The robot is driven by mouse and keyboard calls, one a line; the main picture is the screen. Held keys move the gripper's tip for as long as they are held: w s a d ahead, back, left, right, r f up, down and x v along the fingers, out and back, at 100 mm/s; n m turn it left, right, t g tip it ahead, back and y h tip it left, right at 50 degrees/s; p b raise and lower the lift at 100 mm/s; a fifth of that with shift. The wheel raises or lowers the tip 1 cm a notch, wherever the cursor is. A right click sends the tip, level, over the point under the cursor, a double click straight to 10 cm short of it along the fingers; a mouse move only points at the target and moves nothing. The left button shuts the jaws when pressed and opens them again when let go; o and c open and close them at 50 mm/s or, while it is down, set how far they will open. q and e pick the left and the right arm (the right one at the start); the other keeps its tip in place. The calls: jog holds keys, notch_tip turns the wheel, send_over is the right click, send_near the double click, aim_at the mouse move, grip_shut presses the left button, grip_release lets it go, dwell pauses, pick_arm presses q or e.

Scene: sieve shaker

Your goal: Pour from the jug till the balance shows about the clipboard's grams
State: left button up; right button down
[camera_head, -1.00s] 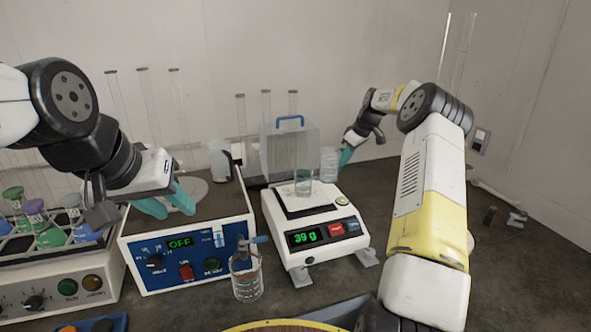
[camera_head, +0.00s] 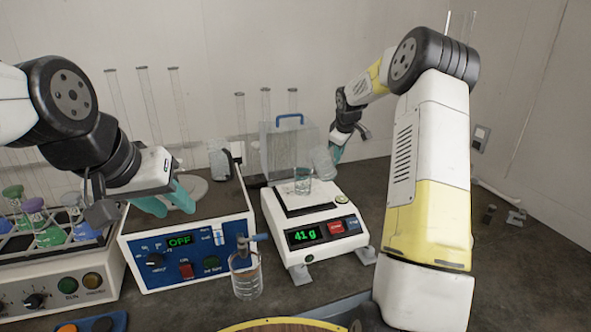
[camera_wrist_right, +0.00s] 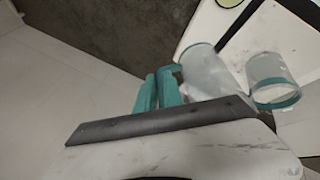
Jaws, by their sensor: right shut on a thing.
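The clear jug (camera_head: 323,161) is tilted to the left beside and slightly above a small clear beaker (camera_head: 303,183). My right gripper (camera_head: 338,152) is shut on the jug; the wrist view shows the jug (camera_wrist_right: 207,74) against its teal fingers (camera_wrist_right: 158,90). The beaker stands upright on the pan of the white balance (camera_head: 287,247), whose green display reads 41 g. The beaker also shows in the wrist view (camera_wrist_right: 273,80). A stream between jug and beaker is too small to make out. My left gripper (camera_head: 166,202) is open and empty above the blue-fronted device. I cannot make out a clipboard.
The blue-fronted device (camera_head: 190,262), reading OFF, stands left of the balance. A clear bottle (camera_head: 245,275) stands in front of it. A clear box with a blue handle (camera_head: 289,122) is behind the balance. A rack of coloured flasks (camera_head: 48,238) is at far left. The bench at right is mostly clear.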

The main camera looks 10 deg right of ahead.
jog(key=shift+s+a+r+h, duration=0.25)
jog(key=shift+a+r+h, duration=0.1)
jog(key=shift+a, duration=0.2)
jog(key=shift+n+t+h, duration=0.4)
jog(key=shift+t+h, duration=0.35)
jog(key=shift+t, duration=0.05)
jog(key=r, duration=0.1)
jog(key=a+r, duration=0.1)
jog(key=s+r, duration=0.1)
jog(key=r, duration=0.1)
jog(key=shift+a+r, duration=0.1)
jog(key=shift+a, duration=0.25)
jog(key=shift+r, duration=0.2)
jog(key=shift+s+a+r+t+h+p, duration=0.2)
jog(key=shift+a+r+t+h+p, duration=0.15)
jog(key=shift+r+h+p, duration=0.45)
jog(key=shift+s+a+f+n+t+p, duration=0.15)
jog(key=shift+f+n+t+p, duration=0.15)
jog(key=shift+p, duration=0.5)
jog(key=shift+p, duration=0.85)
dwell(1.6)
